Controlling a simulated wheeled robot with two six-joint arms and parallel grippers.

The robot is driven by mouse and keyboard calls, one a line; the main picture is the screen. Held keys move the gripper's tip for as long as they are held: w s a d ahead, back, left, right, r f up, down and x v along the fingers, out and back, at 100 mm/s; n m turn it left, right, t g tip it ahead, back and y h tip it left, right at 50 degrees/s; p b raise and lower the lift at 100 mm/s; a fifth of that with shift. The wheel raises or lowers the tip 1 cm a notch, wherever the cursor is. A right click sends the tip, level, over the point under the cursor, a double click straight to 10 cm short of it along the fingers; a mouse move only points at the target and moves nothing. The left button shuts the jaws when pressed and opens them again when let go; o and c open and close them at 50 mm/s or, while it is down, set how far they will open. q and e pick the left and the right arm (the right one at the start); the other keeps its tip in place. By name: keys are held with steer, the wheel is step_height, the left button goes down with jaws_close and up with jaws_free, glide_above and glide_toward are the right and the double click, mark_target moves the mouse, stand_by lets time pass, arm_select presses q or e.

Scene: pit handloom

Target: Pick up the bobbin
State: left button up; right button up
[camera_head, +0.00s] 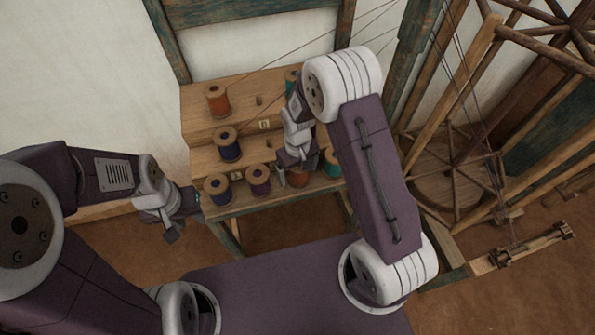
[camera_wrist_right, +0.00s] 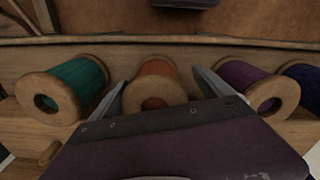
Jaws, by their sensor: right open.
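An orange bobbin (camera_wrist_right: 156,70) with wooden ends sits on the lowest step of the wooden rack, in the wrist view between the fingers of my right gripper (camera_wrist_right: 160,78). The fingers are open, one on each side of it, with gaps showing. In the head view the right gripper (camera_head: 296,176) reaches down over the front step and partly hides the orange bobbin (camera_head: 299,181). My left gripper (camera_head: 174,226) hangs left of the rack, apart from the bobbins; its finger opening is not clear.
A teal bobbin (camera_wrist_right: 72,86) and a purple bobbin (camera_wrist_right: 243,84) stand close on either side of the orange one. The stepped rack (camera_head: 240,125) holds several more bobbins. A wooden wheel frame (camera_head: 450,175) stands to the right.

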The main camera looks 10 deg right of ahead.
steer(key=shift+w+d+f, duration=0.15)
steer(key=shift+w+f, duration=0.05)
steer(key=shift+f, duration=0.6)
steer(key=shift+s, duration=0.1)
steer(key=c, duration=1.5)
steer(key=shift+r, duration=0.15)
steer(key=shift+c, duration=0.2)
steer(key=r, duration=0.4)
steer(key=shift+s+r, duration=0.2)
steer(key=shift+s, duration=0.05)
steer(key=s+d+r, duration=0.4)
steer(key=s+r, duration=0.2)
steer(key=s, duration=0.4)
steer(key=shift+s+r, duration=0.15)
steer(key=shift+r, duration=0.1)
